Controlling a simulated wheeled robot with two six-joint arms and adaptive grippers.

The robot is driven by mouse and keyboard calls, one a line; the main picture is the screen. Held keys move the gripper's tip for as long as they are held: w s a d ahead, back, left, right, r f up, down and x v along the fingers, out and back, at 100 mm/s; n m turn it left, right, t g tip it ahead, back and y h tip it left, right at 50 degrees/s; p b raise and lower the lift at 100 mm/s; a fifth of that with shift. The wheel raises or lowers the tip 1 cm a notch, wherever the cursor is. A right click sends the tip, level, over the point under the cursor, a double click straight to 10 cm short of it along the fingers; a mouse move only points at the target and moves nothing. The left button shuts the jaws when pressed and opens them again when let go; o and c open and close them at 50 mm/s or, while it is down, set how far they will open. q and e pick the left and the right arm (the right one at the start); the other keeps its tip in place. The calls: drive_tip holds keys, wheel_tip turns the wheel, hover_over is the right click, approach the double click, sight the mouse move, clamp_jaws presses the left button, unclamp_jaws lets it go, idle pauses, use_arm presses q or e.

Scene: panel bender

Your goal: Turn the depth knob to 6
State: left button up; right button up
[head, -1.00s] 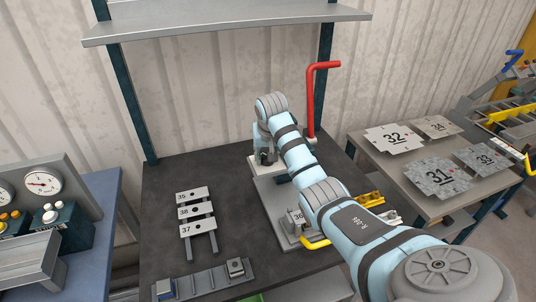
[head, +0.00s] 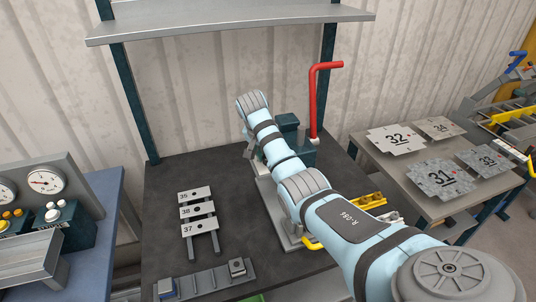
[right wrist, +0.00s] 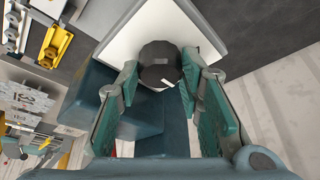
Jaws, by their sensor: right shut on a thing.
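The depth knob (right wrist: 158,66) is a dark, many-sided knob with a small white mark on its lower right edge. It stands in front of a white plate (right wrist: 118,48) in the right wrist view. My right gripper (right wrist: 161,72) has its green-padded fingers on both sides of the knob and is shut on it. In the head view my right arm hides the knob and most of the gripper (head: 249,151). No numbers on the plate are readable. The panel bender (head: 290,131) is a dark teal machine with a red lever (head: 314,100). My left gripper is not in view.
Plates marked 35, 38 and 37 (head: 198,211) lie on a rack on the dark table (head: 165,180). A grey rail (head: 205,283) lies at the front. A side table at right holds several numbered plates (head: 441,178). A gauge panel (head: 43,182) stands at left.

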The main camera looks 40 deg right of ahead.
drive_tip(key=shift+d+r, duration=0.1)
drive_tip(key=o, duration=1)
drive_tip(key=shift+c, duration=0.2)
drive_tip(key=shift+o, duration=1)
drive_tip(key=shift+w, duration=0.1)
drive_tip(key=shift+r, duration=0.2)
drive_tip(key=v, duration=0.7)
drive_tip(key=shift+f, duration=0.1)
